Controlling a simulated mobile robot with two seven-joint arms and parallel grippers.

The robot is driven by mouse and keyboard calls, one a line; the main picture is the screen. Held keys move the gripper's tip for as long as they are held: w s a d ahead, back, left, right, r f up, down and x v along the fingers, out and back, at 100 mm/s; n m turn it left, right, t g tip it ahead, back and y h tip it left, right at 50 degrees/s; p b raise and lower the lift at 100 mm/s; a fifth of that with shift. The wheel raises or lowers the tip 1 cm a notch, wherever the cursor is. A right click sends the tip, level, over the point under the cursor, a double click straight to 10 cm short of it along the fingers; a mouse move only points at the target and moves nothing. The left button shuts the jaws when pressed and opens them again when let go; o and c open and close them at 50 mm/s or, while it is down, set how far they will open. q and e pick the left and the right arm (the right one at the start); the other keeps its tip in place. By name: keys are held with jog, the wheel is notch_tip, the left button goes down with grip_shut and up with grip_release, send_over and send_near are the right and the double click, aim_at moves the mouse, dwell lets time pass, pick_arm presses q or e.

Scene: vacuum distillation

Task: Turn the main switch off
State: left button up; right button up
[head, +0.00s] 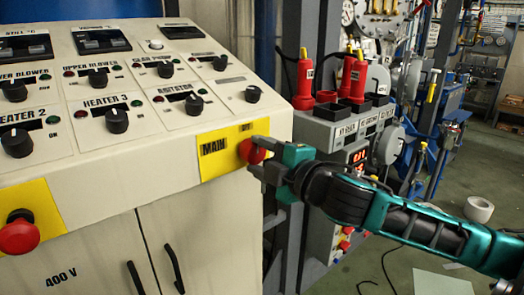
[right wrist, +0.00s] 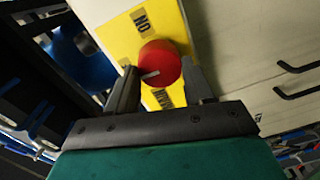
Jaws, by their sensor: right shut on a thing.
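The main switch is a red round knob (head: 251,151) on a yellow plate (head: 215,146) marked MAIN, at the right edge of the cream control panel. My right gripper (head: 262,157) reaches it from the right and is shut on the knob. In the right wrist view, the red knob (right wrist: 160,63) sits between the two fingers (right wrist: 158,84), one on each side. A pale mark shows on the knob's face, and the word ON is on the yellow plate (right wrist: 166,20) above it. My left gripper is not in view.
A red emergency button (head: 18,232) on a yellow plate is at the lower left. Several black knobs, such as the heater 3 knob (head: 116,120), cover the panel. Red-handled devices (head: 304,82) stand on a grey box to the right. Cabinet handles (head: 174,268) stick out below.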

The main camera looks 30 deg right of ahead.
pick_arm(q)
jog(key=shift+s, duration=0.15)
pick_arm(e)
jog(key=shift+n, duration=0.3)
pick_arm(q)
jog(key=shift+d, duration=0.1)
pick_arm(e)
jog(key=o, duration=1)
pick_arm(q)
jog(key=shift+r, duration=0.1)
pick_arm(e)
jog(key=shift+o, duration=0.2)
